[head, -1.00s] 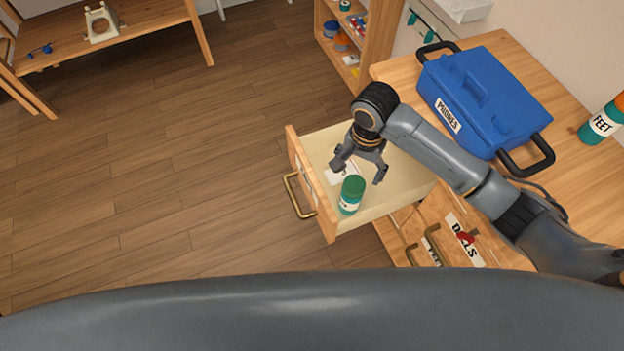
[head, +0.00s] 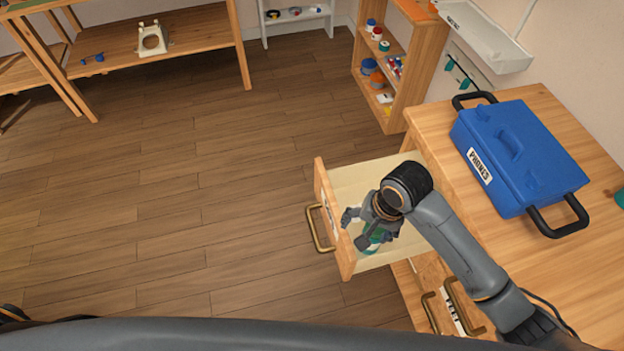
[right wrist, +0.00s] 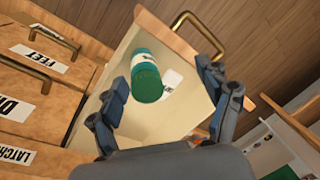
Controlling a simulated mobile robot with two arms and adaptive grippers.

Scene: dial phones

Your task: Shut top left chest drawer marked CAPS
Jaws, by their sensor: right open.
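The open drawer (head: 348,262) sticks out of the wooden chest, with a brass handle (head: 318,230) on its front. Its label is partly hidden and I cannot read it. A green jar (right wrist: 146,80) with a white label is inside the drawer; in the head view it is mostly hidden behind my right gripper (head: 356,230). My right gripper is open over the drawer, its fingers spread on either side of the jar in the right wrist view (right wrist: 163,75). I cannot tell whether they touch it. My left gripper is not in view.
A blue PHONES case (head: 520,155) with black handles stands on the chest top (head: 435,120). Other drawers, one marked FEET (right wrist: 35,57), are shut beside the open one. A wooden shelf (head: 425,65) stands behind. The floor left of the drawer is clear.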

